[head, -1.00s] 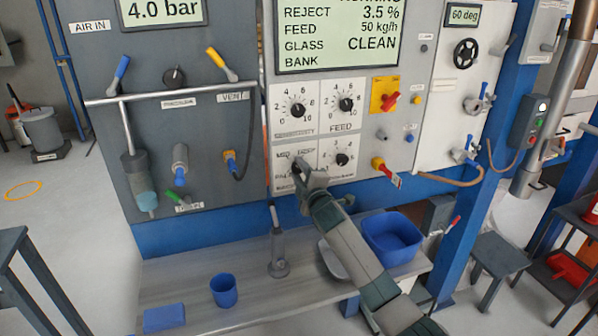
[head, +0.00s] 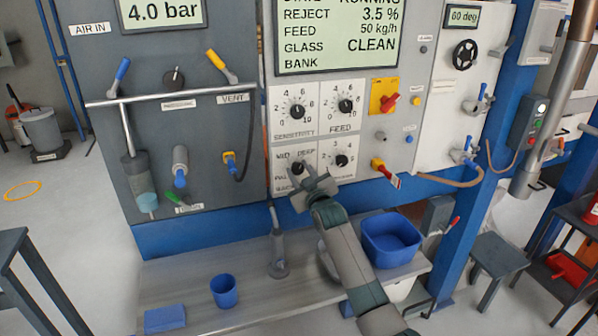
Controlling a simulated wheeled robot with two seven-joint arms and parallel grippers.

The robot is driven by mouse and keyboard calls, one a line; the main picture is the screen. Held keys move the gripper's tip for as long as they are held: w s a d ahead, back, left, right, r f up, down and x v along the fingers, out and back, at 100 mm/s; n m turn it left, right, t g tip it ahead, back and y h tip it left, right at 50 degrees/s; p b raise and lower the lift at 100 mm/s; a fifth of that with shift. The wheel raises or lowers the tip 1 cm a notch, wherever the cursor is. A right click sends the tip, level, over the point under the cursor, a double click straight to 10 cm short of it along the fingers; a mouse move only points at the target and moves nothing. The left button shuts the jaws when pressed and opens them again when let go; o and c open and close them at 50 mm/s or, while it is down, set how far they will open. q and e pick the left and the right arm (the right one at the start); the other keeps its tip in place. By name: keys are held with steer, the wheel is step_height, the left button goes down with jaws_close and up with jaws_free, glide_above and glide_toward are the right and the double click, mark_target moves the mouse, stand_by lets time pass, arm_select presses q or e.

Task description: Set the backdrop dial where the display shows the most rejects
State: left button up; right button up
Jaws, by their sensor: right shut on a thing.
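The backdrop dial (head: 297,167) is at the lower left of the white dial panel, with MID and DEEP printed above it. My right gripper (head: 300,176) reaches up from below and is shut on this dial, covering much of it and its lower labels. The dial's exact pointing is hard to read. The display (head: 338,36) above shows REJECT 3.5 %, FEED 50 kg/h and GLASS CLEAN; the BANK line has no readable value. My left gripper is not in view.
The sensitivity dial (head: 297,109), feed dial (head: 345,105) and another small dial (head: 341,160) sit close around the gripper. A red-yellow switch (head: 390,98) is to the right. Below, a bench (head: 205,290) bears a blue bin (head: 391,240) and a blue cup (head: 224,291).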

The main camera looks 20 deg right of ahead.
steer(key=shift+f+m, duration=0.1)
steer(key=shift+m, duration=1.9)
steer(key=o, duration=1)
steer(key=shift+o, duration=0.2)
steer(key=shift+s, duration=0.2)
steer(key=s+b, duration=0.3)
steer(key=s, duration=1.4)
steer(key=shift+d, duration=0.35)
